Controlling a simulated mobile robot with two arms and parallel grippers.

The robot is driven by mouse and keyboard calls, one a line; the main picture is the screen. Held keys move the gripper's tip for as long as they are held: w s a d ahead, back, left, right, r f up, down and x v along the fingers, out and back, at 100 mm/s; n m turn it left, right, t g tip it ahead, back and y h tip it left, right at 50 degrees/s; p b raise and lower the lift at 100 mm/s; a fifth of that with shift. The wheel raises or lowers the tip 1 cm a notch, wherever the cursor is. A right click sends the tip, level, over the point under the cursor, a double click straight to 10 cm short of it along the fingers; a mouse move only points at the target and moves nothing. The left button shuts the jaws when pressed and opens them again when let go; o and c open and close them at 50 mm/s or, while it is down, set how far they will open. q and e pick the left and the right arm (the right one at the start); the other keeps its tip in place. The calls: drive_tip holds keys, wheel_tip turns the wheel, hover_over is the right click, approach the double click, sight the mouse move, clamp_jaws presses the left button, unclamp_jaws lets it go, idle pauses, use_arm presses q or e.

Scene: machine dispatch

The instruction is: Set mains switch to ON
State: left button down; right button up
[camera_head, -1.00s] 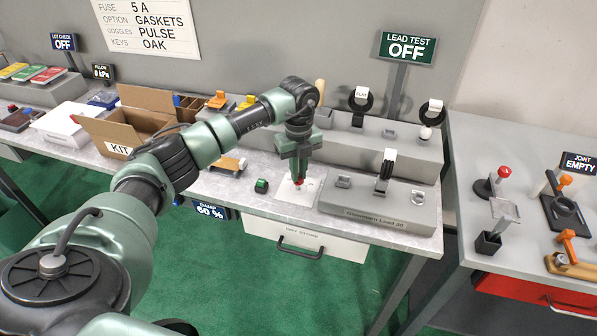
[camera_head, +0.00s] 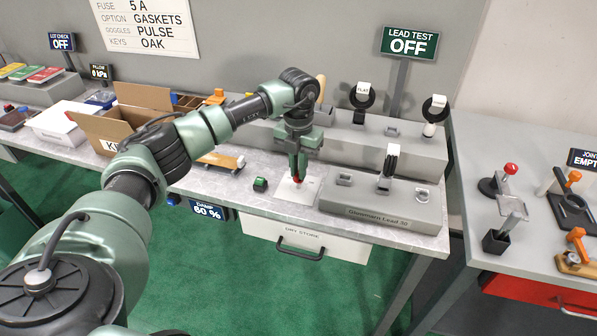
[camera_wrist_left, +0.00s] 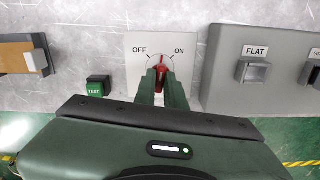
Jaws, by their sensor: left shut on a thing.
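The mains switch is a red knob (camera_wrist_left: 162,70) on a white plate (camera_wrist_left: 132,50) marked OFF at left and ON at right. The plate (camera_head: 309,184) lies on the grey bench top in the head view. My left gripper (camera_wrist_left: 163,88) points down over the plate and is shut on the red knob, a finger on either side. In the wrist view the knob's grip stands roughly between the two labels; its exact setting is hard to tell. In the head view the left gripper (camera_head: 298,178) hides most of the knob. My right gripper is not in view.
A green TEST button (camera_head: 260,184) sits just left of the plate. A grey Specimen Lead block (camera_head: 352,204) with sockets stands close on the right. A LEAD TEST sign (camera_head: 410,42) reads OFF. A drawer (camera_head: 300,237) is below the bench edge.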

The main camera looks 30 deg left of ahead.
use_arm(q)
drive_tip(key=m+b, duration=0.1)
drive_tip(key=m, duration=0.3)
drive_tip(key=shift+m+b, duration=0.4)
drive_tip(key=shift+m, duration=1.2)
drive_tip(key=shift+r, duration=0.1)
drive_tip(key=c, duration=1.5)
unclamp_jaws()
wheel_tip(320, 180, up, 8)
drive_tip(key=shift+f+b, duration=0.15)
drive_tip(key=shift+b, duration=0.65)
